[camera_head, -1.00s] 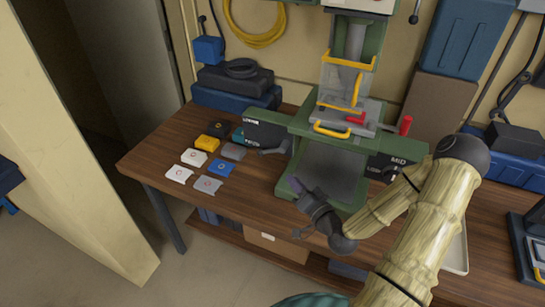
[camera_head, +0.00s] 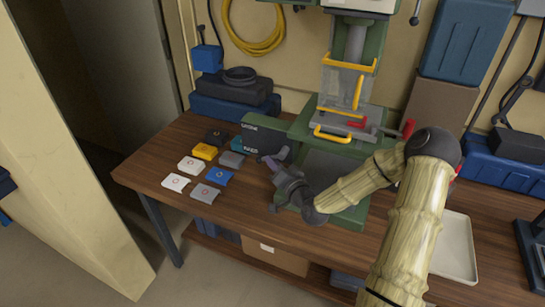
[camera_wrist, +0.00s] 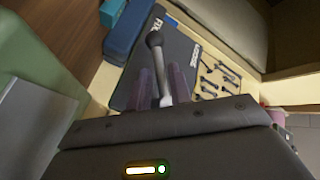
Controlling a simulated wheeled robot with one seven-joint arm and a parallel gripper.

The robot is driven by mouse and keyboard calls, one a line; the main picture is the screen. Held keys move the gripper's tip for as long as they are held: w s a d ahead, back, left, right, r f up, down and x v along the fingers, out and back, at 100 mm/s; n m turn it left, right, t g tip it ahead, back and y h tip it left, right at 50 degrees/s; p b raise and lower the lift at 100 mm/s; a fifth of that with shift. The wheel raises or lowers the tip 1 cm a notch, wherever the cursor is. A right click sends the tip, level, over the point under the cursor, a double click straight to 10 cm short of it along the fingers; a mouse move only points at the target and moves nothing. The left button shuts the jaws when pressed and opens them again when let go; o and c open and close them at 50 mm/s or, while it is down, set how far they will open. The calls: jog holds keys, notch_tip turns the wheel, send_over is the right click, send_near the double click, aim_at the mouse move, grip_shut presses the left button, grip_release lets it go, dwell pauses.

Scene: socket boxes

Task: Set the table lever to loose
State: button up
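The table lever (camera_head: 280,155) is a grey handle on a dark label plate (camera_head: 252,138) at the left of the green machine. The plate carries two white labels, too small to read surely in the head view. In the wrist view the lever (camera_wrist: 156,62) with its round knob stands between my fingers, and the plate (camera_wrist: 180,55) behind it shows a label starting "FIX". My gripper (camera_head: 268,162) is at the lever from the front. In the wrist view my gripper (camera_wrist: 163,88) is open, a purple finger on each side of the lever. Whether they touch it I cannot tell.
Several coloured tiles (camera_head: 205,151) lie on the wooden table left of my gripper. The green machine (camera_head: 345,215) with yellow handles and red levers (camera_head: 408,128) stands behind my arm. A pale tray (camera_head: 454,245) is at the right. Dark cases (camera_head: 235,90) stand at the back left.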

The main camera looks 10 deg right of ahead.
jog(key=shift+x, duration=1.6)
